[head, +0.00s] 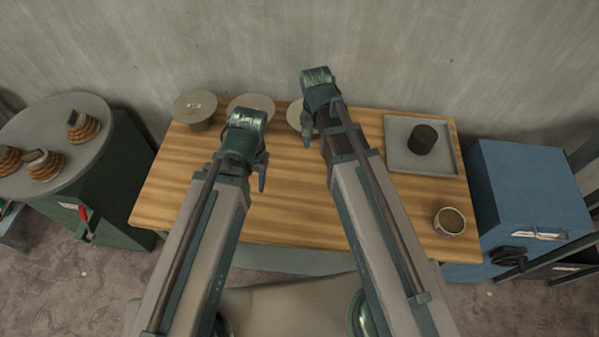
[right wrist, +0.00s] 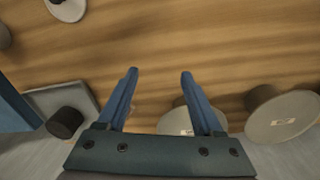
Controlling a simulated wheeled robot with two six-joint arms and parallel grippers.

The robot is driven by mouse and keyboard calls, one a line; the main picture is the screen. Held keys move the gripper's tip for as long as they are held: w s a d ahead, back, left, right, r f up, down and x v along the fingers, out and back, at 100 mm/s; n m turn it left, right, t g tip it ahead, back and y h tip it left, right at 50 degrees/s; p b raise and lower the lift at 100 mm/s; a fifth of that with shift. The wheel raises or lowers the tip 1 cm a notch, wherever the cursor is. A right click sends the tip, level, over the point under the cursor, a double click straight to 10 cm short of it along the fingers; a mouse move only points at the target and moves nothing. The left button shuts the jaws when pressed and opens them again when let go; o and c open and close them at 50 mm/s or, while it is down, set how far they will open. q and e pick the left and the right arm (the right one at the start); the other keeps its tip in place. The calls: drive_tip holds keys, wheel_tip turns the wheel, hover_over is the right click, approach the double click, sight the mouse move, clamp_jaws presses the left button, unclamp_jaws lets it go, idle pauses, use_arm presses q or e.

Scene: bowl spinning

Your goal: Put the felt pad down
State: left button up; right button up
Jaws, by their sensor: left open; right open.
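A dark round block (head: 423,139), perhaps the felt pad, rests on a square grey tray (head: 396,157) at the right of the wooden table. The block also shows at the left of the right wrist view (right wrist: 64,122). I cannot tell for certain that it is the felt pad. My right gripper (right wrist: 158,85) is open over the table, with nothing between its fingers and apart from the block. In the head view my right gripper's fingers are mostly hidden behind its arm. My left gripper (head: 260,178) is open above the table's left half; nothing shows in it.
Three round grey-tan discs stand along the table's back edge: left (head: 194,105), middle (head: 250,101) and one partly hidden (head: 295,115). A mug (head: 449,221) stands at the front right. A round-topped stand (head: 65,110) is left, a blue cabinet (head: 530,185) right.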

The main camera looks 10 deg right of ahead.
drive_tip(key=s+a+n, duration=0.7)
drive_tip(key=s+n, duration=0.3)
drive_tip(key=shift+s, duration=0.15)
use_arm(q)
drive_tip(key=shift+s, duration=0.1)
use_arm(e)
drive_tip(key=shift+s+a, duration=0.1)
